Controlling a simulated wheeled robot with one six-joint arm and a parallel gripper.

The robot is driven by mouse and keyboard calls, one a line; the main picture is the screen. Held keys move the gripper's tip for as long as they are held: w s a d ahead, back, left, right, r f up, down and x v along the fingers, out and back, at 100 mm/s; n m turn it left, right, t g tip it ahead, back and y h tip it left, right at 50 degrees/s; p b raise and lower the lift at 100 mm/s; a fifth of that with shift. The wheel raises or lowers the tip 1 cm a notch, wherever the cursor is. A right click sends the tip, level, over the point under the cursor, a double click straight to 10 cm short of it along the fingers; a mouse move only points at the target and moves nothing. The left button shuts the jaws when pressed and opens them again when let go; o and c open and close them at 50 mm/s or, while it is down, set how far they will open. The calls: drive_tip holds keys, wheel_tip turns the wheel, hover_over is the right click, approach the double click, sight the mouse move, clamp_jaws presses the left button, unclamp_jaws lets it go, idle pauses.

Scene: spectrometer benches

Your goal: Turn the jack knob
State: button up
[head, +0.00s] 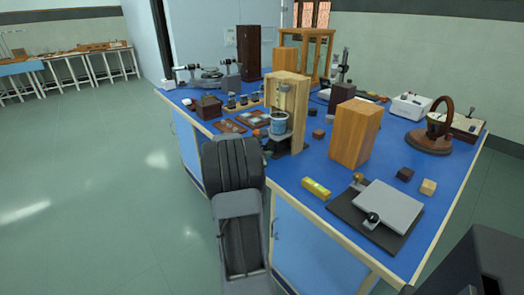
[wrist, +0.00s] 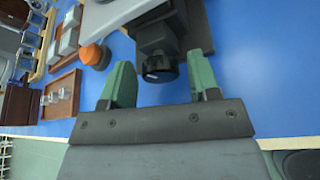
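In the wrist view a dark round knob (wrist: 160,68) sticks out from the dark jack body (wrist: 158,33) towards me. My gripper (wrist: 160,82) is open, with one green finger on each side of the knob. Gaps show between the knob and both fingers; I cannot tell how far it sits between them in depth. In the head view the jack (head: 284,143) stands at the bench edge below a blue and white can (head: 279,124). My arm hides its near side, and the knob and gripper are not clear there.
An orange round object (wrist: 95,53) and wooden trays (wrist: 61,96) lie left of the knob. Blue benchtop (wrist: 255,60) is clear right of my gripper.

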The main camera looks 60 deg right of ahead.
drive_tip(key=shift+o, duration=0.4)
drive_tip(key=p+v, duration=0.1)
drive_tip(key=v, duration=1.2)
drive_tip(key=shift+a+p, duration=0.3)
drive_tip(key=shift+a, duration=0.05)
drive_tip(key=shift+w+r, duration=0.1)
drive_tip(key=shift+r, duration=0.05)
